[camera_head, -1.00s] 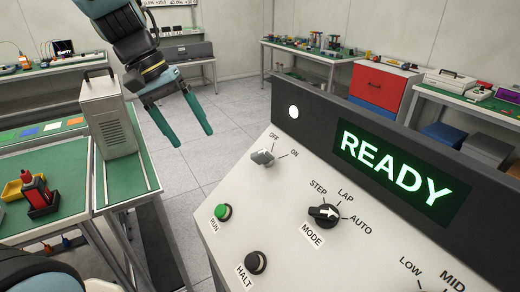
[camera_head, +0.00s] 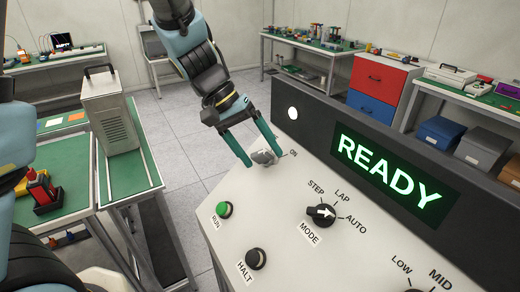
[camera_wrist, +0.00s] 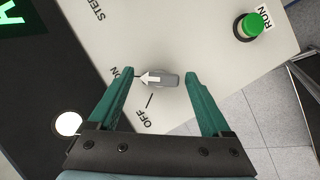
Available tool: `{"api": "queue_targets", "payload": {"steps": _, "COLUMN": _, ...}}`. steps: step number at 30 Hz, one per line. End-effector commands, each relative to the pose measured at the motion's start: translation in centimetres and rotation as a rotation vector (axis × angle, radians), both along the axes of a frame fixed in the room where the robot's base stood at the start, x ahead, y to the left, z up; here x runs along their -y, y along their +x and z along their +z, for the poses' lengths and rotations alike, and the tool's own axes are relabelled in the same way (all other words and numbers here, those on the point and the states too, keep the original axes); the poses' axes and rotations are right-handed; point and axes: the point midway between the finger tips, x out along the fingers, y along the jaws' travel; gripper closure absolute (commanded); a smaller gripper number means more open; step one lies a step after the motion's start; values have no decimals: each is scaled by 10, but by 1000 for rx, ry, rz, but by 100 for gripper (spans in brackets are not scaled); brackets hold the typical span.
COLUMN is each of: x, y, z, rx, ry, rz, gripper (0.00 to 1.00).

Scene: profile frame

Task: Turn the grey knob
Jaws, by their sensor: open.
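The grey knob (camera_head: 264,157) is on the sloped white panel (camera_head: 285,215), between OFF and ON marks. In the wrist view the knob (camera_wrist: 165,80) carries a white arrow that points left, towards the ON mark. My gripper (camera_head: 263,160) is open at the knob. In the wrist view the fingertips of my gripper (camera_wrist: 159,73) stand one on each side of the knob, with a gap on both sides. In the head view the fingers hide the OFF label and part of the knob.
On the same panel are a black MODE knob (camera_head: 321,212), a green RUN button (camera_head: 224,209) and a black HALT button (camera_head: 256,258). A dark upright board (camera_head: 300,135) with a lit READY display (camera_head: 390,170) rises behind. A grey metal box (camera_head: 112,110) stands on the left table.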

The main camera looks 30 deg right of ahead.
Motion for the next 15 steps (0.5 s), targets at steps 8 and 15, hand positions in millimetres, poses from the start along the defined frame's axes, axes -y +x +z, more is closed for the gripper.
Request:
{"api": "queue_targets", "payload": {"steps": 8, "x": 3, "y": -4, "z": -8, "rx": 1, "ry": 1, "rz": 0, "gripper": 18}}
{"api": "queue_targets", "payload": {"steps": 15, "x": 3, "y": -3, "z": -8, "rx": 0, "ry": 1, "rz": 1, "gripper": 29}}
